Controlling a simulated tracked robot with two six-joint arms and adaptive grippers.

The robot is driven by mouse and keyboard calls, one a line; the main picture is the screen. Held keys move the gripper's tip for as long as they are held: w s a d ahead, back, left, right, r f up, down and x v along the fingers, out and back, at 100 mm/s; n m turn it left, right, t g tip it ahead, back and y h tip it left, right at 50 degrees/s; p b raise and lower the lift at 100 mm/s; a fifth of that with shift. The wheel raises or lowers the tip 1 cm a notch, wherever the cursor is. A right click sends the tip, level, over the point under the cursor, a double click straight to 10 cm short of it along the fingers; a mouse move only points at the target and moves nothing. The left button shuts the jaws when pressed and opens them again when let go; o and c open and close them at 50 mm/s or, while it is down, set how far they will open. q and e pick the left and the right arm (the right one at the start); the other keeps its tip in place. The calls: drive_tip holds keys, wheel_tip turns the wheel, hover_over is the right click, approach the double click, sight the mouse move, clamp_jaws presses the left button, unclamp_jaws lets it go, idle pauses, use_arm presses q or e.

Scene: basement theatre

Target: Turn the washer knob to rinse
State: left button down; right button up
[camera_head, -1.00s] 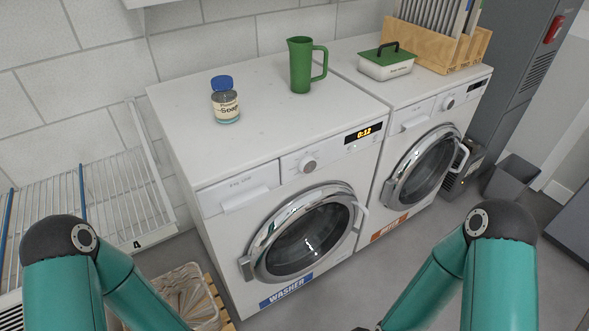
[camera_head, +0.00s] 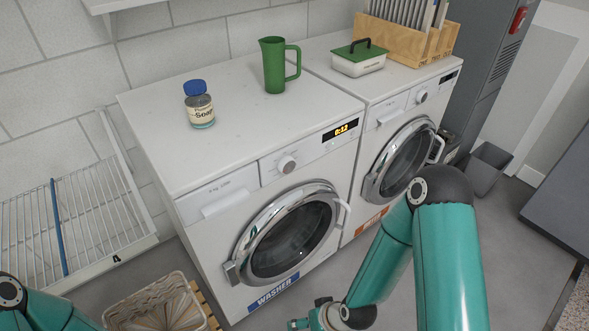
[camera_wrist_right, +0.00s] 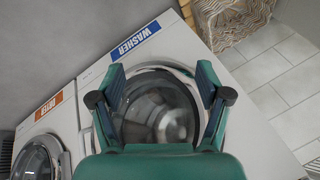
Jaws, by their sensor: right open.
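The white washer (camera_head: 240,228) stands at the left of two machines, with a blue WASHER label (camera_head: 273,292) at its lower front. Its round silver-white knob (camera_head: 286,164) is on the top front panel, left of the lit display (camera_head: 341,130). Its round chrome-rimmed door is closed. My right gripper (camera_wrist_right: 161,74) is open and empty in the right wrist view, its two fingers spread in front of the washer door. It is low, below the knob, and nothing touches the knob. In the head view, my right wrist is at the bottom edge. My left gripper is out of view.
A second machine (camera_head: 402,110) with an orange label stands to the right. A soap jar (camera_head: 199,105), a green pitcher (camera_head: 274,66) and a green-lidded box (camera_head: 358,59) sit on top. A wire rack (camera_head: 75,215) and a basket (camera_head: 160,303) are at the left.

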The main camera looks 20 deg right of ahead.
drive_tip(key=w+d+r+n+t, duration=0.2)
drive_tip(key=w+d+r+t, duration=0.35)
drive_tip(key=w+r, duration=0.4)
drive_tip(key=n+t+y, duration=0.2)
drive_tip(key=n+t, duration=0.1)
drive_tip(key=t, duration=0.5)
approach(290, 168)
drive_tip(key=p+x, duration=0.2)
drive_tip(key=x, duration=0.7)
